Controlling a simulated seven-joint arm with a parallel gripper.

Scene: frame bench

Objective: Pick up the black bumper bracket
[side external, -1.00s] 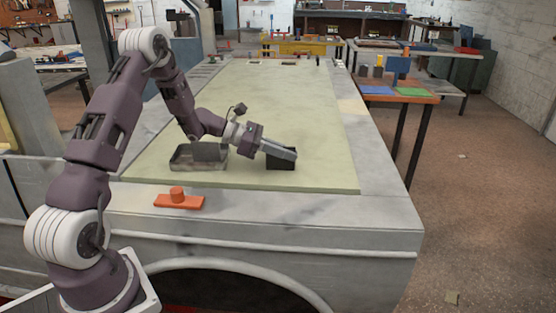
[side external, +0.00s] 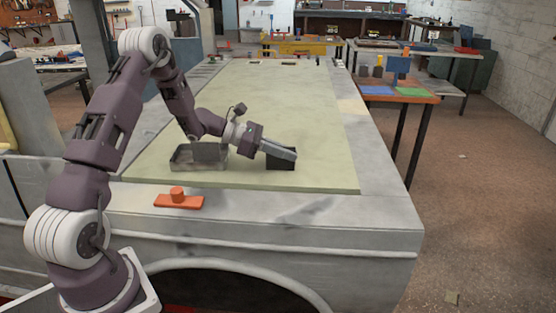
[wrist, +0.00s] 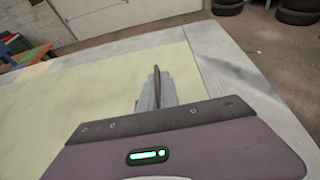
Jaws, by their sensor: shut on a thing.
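The black bumper bracket (side external: 281,163) is a dark, boxy piece near the front right of the pale green mat (side external: 290,105). My gripper (side external: 293,155) reaches down to it from the upper left and is shut on its upper part. In the wrist view my gripper (wrist: 157,85) shows its fingers together, with a thin dark edge of the bracket (wrist: 156,75) between them. The fingers hide part of the bracket. I cannot tell whether its underside touches the mat.
A grey open tray (side external: 185,163) stands on the mat left of the bracket, with a dark upright piece (side external: 209,152) at it. An orange block with a knob (side external: 179,200) lies on the bench's front ledge.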

